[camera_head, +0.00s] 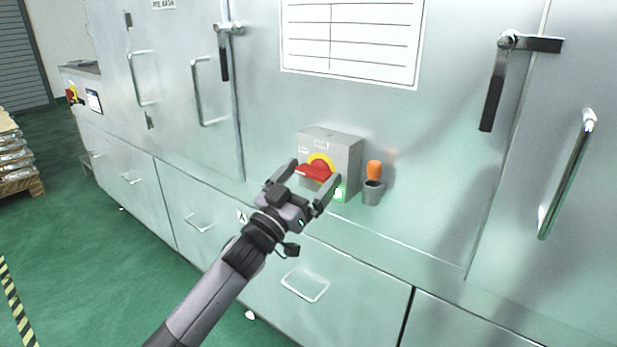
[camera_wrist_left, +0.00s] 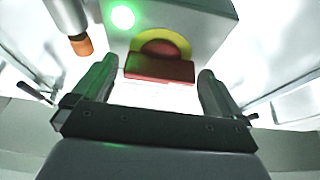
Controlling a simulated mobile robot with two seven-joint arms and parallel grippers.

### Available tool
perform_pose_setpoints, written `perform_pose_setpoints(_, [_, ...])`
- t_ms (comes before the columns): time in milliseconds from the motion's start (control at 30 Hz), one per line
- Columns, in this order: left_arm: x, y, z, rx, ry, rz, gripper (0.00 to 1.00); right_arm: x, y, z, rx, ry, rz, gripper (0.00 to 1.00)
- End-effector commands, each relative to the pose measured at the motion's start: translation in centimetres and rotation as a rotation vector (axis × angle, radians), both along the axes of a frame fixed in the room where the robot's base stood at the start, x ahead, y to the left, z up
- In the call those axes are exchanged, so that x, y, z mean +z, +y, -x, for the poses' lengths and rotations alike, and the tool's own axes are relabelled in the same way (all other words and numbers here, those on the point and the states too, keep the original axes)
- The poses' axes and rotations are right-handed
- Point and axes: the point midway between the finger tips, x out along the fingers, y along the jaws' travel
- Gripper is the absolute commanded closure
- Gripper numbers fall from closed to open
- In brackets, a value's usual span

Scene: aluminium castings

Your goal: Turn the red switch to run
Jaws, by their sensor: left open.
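The red switch (camera_head: 314,173) is a rotary handle on a yellow disc, on the front of a grey box (camera_head: 345,150). Its handle lies roughly level. In the left wrist view the red switch (camera_wrist_left: 160,67) shows between and just beyond the fingertips. A green lamp (camera_head: 340,193) glows on the box, and it also shows in the left wrist view (camera_wrist_left: 123,17). My left gripper (camera_head: 314,180) is open, with its fingers on either side of the handle; I cannot tell whether they touch it. The box labels are too small to read. My right gripper is not in view.
Behind are metal cabinet doors with a black-gripped latch (camera_head: 492,100) and a bar handle (camera_head: 567,175). Drawers with handles (camera_head: 305,287) lie below.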

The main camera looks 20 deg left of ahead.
Motion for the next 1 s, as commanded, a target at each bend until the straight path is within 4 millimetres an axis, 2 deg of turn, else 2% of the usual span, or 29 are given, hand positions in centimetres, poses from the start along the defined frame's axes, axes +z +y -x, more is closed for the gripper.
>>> perform_pose_setpoints(267, [0.03,-0.08,-0.12,0.0,0.001,0.0,0.0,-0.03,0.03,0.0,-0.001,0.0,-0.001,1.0])
perform_pose_setpoints(367, [0.02,-0.07,-0.11,0.0,0.0,0.0,0.29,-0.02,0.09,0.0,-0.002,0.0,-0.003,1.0])
perform_pose_setpoints(400, [0.02,-0.07,-0.11,0.0,0.0,0.0,0.42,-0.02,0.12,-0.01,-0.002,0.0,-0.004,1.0])
perform_pose_setpoints(433, [0.02,-0.07,-0.11,0.0,0.0,0.0,0.5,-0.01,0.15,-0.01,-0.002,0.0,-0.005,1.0])
perform_pose_setpoints(767, [0.07,-0.04,-0.11,0.0,-0.011,-0.032,0.5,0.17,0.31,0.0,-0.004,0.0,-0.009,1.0])
perform_pose_setpoints(1000, [0.22,0.04,-0.13,0.0,-0.056,-0.156,0.5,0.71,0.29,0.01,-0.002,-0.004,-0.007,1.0])
